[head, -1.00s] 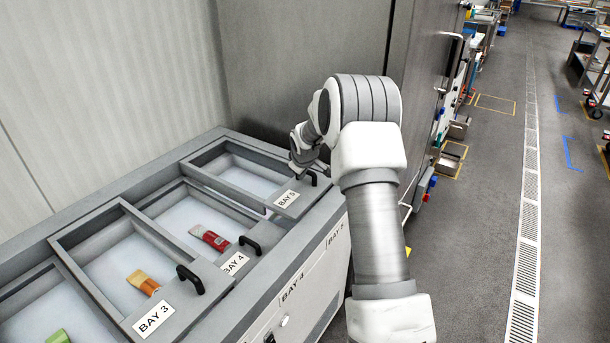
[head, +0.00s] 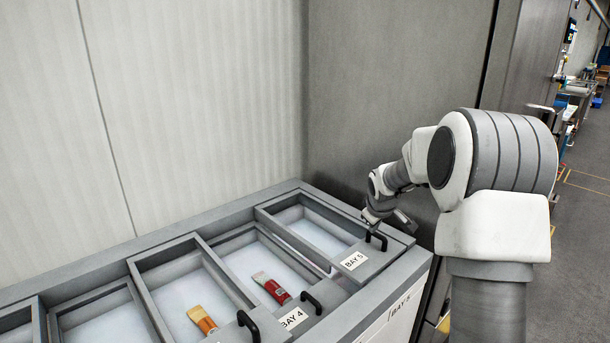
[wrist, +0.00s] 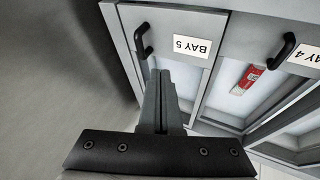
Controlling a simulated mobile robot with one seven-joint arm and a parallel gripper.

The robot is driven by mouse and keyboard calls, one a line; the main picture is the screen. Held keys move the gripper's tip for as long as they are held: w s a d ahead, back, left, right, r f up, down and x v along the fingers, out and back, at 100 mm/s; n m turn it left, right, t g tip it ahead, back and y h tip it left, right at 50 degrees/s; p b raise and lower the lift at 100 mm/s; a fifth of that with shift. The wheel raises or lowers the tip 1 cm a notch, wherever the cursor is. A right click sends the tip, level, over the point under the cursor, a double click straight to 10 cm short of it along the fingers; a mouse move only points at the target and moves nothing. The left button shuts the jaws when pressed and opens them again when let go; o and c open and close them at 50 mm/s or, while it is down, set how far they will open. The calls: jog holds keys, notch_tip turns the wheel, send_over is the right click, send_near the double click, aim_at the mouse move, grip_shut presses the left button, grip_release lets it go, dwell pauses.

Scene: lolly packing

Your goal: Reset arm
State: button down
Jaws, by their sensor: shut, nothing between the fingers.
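My arm reaches from the right of the head view, with my gripper (head: 390,220) low over the front corner of bay 5, close to its black handle (head: 376,238). In the wrist view my gripper (wrist: 160,78) is shut and empty, its fingers together beside the bay 5 handle (wrist: 143,41). The head view does not show clearly whether the fingers touch the handle. The bay 5 label (head: 354,261) lies just left of the handle. The bay 5 compartment (head: 318,213) shows a pale, empty floor.
A red lolly packet (head: 271,288) lies in bay 4, and an orange packet (head: 202,320) in the bay left of it. Black handles (head: 311,302) stick up from the lids. A grey wall (head: 400,80) rises close behind the bays. Open floor (head: 590,200) lies at the far right.

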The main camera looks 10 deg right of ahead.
jog(key=s+a+r+m, duration=0.1)
jog(key=s+a+r, duration=0.3)
jog(key=s+r, duration=0.3)
jog(key=s+a+r+m, duration=0.1)
jog(key=s+a+r, duration=0.4)
jog(key=s, duration=0.4)
jog(key=s+a+m+y, duration=0.1)
jog(key=s+a, duration=0.1)
jog(key=s, duration=0.9)
jog(key=s+a+r+m+y, duration=0.1)
jog(key=s+a+m, duration=0.1)
jog(key=s, duration=0.9)
jog(key=shift+s+a+m+g, duration=0.3)
jog(key=shift+a+g, duration=0.1)
jog(key=shift+a, duration=0.3)
